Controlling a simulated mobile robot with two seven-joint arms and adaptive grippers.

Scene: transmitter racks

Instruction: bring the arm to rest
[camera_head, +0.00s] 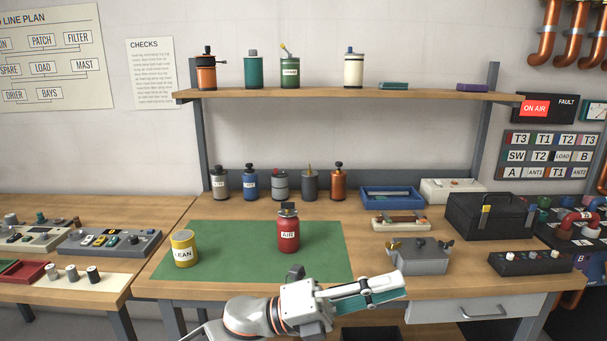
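My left arm comes in from the bottom of the head view. Its gripper (385,286) points right, in front of the bench's front edge and below the green mat (230,262). Its fingers look close together, with a teal surface along their lower side. My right gripper is out of view. A red AIR canister (288,232) stands upright on the mat, behind and apart from my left gripper. A yellow can (184,249) stands at the mat's left.
A grey clamp-like box (418,258), a black case (488,217) and a blue tray (392,193) occupy the bench's right side. Several canisters stand along its back. A shelf (330,94) holds more canisters above.

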